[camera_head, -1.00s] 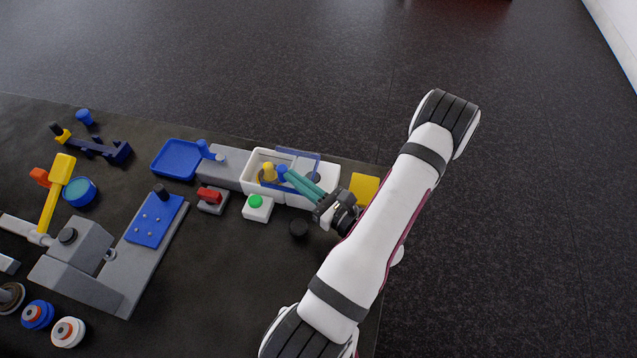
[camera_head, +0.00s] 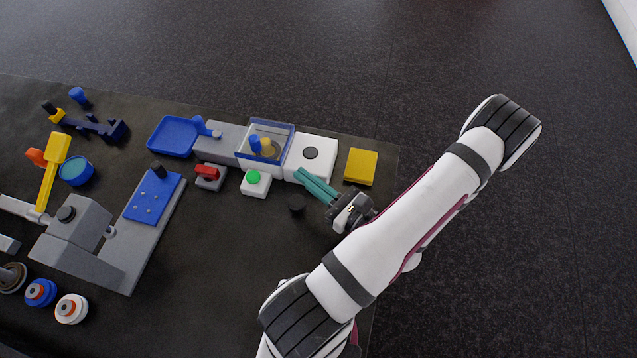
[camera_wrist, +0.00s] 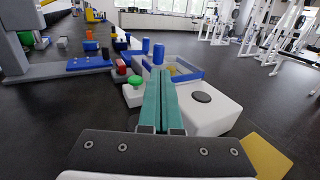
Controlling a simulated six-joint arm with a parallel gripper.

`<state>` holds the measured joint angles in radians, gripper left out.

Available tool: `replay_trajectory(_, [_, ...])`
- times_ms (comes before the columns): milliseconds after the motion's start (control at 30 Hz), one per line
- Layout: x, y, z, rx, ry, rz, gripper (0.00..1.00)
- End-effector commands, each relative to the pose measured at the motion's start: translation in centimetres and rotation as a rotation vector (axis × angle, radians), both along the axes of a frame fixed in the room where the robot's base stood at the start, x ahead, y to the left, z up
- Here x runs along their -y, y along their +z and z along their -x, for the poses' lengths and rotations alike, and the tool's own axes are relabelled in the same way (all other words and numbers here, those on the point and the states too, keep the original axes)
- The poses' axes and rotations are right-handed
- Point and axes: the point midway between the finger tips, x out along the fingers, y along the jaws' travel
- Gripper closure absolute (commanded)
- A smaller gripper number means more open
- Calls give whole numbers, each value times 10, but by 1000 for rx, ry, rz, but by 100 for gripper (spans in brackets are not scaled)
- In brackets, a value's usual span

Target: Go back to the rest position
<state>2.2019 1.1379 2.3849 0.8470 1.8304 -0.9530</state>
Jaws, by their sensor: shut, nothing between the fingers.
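My gripper (camera_head: 317,186) has teal fingers that lie together, shut and empty. It is at the right part of the table, over the front edge of a white box with a black round button (camera_head: 311,153). In the wrist view the fingers (camera_wrist: 159,100) point forward beside that white box (camera_wrist: 215,112). My white arm reaches in from the lower right of the head view.
A blue clear-sided bin (camera_head: 265,140) holds a blue and a yellow piece. A green button box (camera_head: 255,181), a red switch (camera_head: 207,172), a black knob (camera_head: 297,204) and a yellow block (camera_head: 361,166) stand nearby. The table front is mostly clear.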

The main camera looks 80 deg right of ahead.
Motion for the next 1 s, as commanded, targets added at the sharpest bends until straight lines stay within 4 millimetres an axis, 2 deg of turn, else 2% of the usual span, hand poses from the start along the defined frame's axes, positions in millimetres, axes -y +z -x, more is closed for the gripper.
replay_trajectory(100, [-9, 0, 19, 0, -3, 1, 100])
replay_trajectory(300, [-14, 0, 27, -1, 1, 0, 100])
replay_trajectory(367, [-15, 2, 23, -6, 26, 5, 100])
replay_trajectory(467, [-28, 19, -7, -49, 225, 43, 100])
replay_trajectory(567, [-69, 47, -60, -139, 621, 124, 100])
replay_trajectory(600, [-94, 58, -78, -187, 801, 167, 100])
replay_trajectory(667, [-133, 72, -97, -265, 1071, 243, 100])
replay_trajectory(700, [-161, 79, -104, -324, 1251, 306, 100])
replay_trajectory(767, [-202, 89, -106, -421, 1515, 425, 100])
replay_trajectory(800, [-227, 94, -102, -489, 1679, 525, 100])
replay_trajectory(833, [-243, 97, -97, -541, 1796, 610, 100])
replay_trajectory(900, [-271, 104, -82, -656, 2026, 851, 100])
replay_trajectory(1000, [-293, 113, -64, -775, 2221, 1242, 100])
